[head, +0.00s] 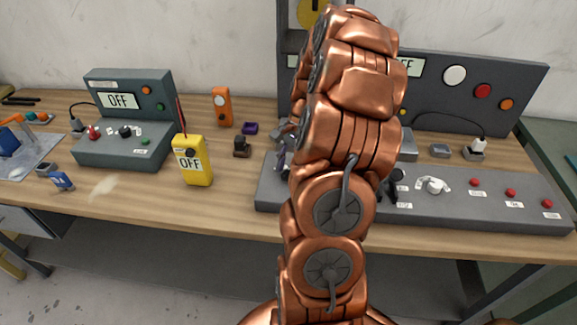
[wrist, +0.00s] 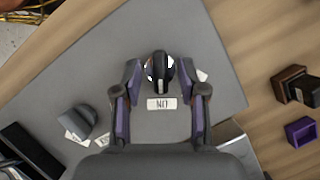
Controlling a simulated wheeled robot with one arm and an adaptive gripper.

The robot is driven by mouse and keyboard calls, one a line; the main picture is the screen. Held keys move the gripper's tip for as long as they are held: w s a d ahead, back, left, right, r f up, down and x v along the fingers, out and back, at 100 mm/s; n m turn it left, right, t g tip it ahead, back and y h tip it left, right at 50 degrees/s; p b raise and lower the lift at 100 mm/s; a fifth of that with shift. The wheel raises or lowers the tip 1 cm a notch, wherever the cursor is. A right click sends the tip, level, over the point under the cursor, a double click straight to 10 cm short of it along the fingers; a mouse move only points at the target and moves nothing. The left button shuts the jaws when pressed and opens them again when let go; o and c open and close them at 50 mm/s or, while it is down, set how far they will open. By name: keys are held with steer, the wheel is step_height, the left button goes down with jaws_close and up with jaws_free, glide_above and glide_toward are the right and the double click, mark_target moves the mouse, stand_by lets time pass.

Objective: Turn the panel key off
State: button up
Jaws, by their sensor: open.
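In the wrist view, a dark round key knob (wrist: 160,73) stands on the grey panel (wrist: 205,50), with a white ON label (wrist: 161,103), seen upside down, beside it. My gripper (wrist: 160,68) is open, with one purple finger on each side of the knob. Whether either finger touches it I cannot tell. In the head view, the grey control panel (head: 275,196) lies on the bench, and my copper arm hides its left-middle part and the key.
Another grey knob (wrist: 77,121) is on the panel at left in the wrist view. A yellow meter (head: 193,168) and a grey OFF box (head: 120,150) stand left of the panel. A white rotary knob (head: 433,186) and red buttons (head: 510,193) are at right.

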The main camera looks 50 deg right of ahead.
jaws_close()
steer(key=shift+f+n+b, duration=0.15)
steer(key=shift+n+b, duration=0.15)
steer(key=shift+b, duration=0.15)
steer(key=shift+w+b, duration=0.1)
steer(key=shift+b, duration=0.2)
steer(key=n+g+b, duration=0.1)
steer(key=n+b, duration=0.2)
steer(key=shift+w+f+h, duration=0.1)
steer(key=shift+h, duration=0.2)
steer(key=n+b, duration=0.1)
steer(key=n, duration=0.1)
steer(key=n+g+b, duration=0.1)
steer(key=n+b, duration=0.1)
steer(key=shift+a+g+h, duration=0.1)
steer(key=shift+g+h, duration=0.2)
steer(key=shift+h, duration=0.1)
steer(key=shift+r+n+g+h+b, duration=0.15)
steer(key=shift+n+g+h+b, duration=0.2)
steer(key=shift+n, duration=0.75)
steer(key=shift+r+n+g+h+b, duration=0.15)
steer(key=shift+n+h+b, duration=0.25)
steer(key=shift+n, duration=0.7)
